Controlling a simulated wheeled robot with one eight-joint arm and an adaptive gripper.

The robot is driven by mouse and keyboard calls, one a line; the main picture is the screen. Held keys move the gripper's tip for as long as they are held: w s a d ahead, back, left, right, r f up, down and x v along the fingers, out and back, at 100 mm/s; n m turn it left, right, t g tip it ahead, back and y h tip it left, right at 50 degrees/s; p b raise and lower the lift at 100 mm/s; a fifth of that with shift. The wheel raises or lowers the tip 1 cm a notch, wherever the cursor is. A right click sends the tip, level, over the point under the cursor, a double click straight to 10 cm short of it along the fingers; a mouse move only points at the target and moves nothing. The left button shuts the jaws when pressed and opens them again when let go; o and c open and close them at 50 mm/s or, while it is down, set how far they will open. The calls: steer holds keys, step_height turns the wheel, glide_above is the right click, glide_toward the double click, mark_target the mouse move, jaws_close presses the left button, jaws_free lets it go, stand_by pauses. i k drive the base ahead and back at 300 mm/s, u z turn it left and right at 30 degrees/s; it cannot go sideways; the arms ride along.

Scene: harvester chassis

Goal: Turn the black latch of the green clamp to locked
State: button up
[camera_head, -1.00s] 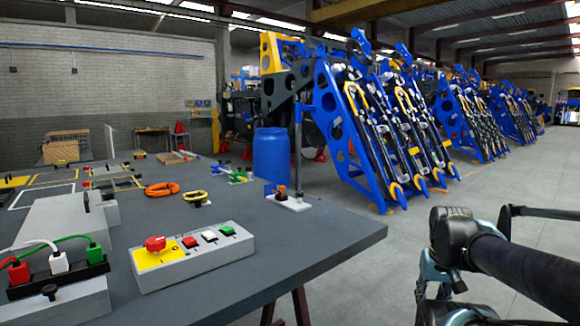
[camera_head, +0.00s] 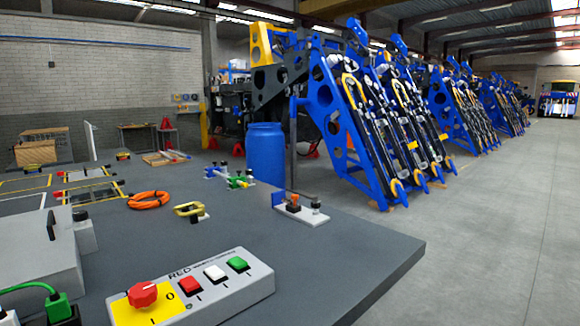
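A small green clamp (camera_head: 238,182) stands toward the far side of the grey table, in front of the blue barrel. A small dark part, possibly its black latch (camera_head: 249,173), shows at its right end; it is too small to tell which way it is turned. A white and blue fixture (camera_head: 214,172) stands just behind and left of the green clamp. My gripper is not in view.
On the grey table (camera_head: 330,262) are a control box (camera_head: 215,287) with a red knob and buttons, an orange cable coil (camera_head: 148,200), a yellow clamp (camera_head: 188,210) and a white plate fixture (camera_head: 300,212). A blue barrel (camera_head: 265,152) stands behind. Floor at right is clear.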

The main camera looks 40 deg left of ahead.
mark_target(249, 172)
steer(key=z, duration=0.15)
steer(key=i, duration=2.45)
steer(key=u, duration=3.15)
steer(key=i, duration=0.7)
